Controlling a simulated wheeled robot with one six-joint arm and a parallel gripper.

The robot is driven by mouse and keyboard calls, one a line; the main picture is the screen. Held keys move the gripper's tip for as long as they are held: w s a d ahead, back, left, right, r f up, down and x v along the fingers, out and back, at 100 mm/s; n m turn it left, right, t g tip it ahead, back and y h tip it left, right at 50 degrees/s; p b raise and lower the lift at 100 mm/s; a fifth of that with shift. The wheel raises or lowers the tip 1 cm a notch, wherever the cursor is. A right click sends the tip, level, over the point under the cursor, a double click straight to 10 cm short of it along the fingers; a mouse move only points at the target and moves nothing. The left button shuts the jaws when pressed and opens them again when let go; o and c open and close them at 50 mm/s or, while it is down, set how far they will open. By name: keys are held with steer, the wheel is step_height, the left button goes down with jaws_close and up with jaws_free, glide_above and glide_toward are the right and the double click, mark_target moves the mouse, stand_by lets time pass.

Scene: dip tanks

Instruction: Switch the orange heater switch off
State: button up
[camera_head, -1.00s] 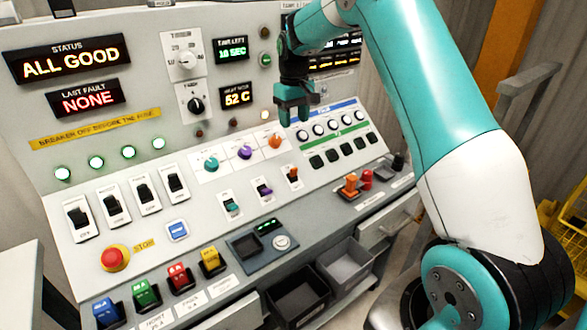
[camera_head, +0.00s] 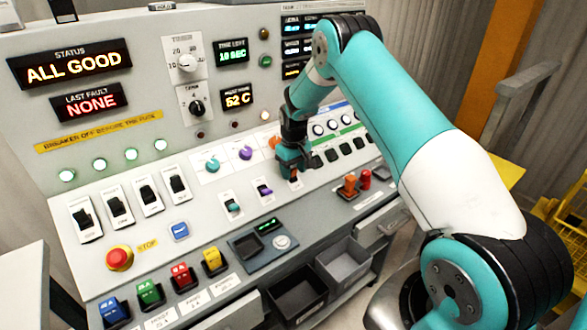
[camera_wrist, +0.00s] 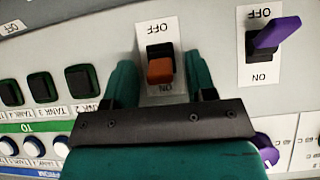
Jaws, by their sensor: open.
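The orange heater switch (camera_wrist: 160,70) shows in the wrist view on a white plate marked OFF and ON. Its orange lever sits toward the ON label. In the head view the arm mostly hides this switch. My gripper (camera_head: 292,166) is down at the sloping panel over it. In the wrist view the two teal fingers of the gripper (camera_wrist: 159,74) are apart, one on each side of the switch. I cannot tell whether either finger touches the lever.
The purple-lever switch (camera_wrist: 276,34) stands beside the orange one, also in the head view (camera_head: 265,190). The teal-lever switch (camera_head: 232,205) is further left. Green-framed black buttons (camera_wrist: 41,86) lie on the other side. An orange knob (camera_head: 273,142) is close behind my gripper.

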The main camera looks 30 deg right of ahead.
steer(key=shift+f, duration=0.15)
steer(key=c, duration=0.9)
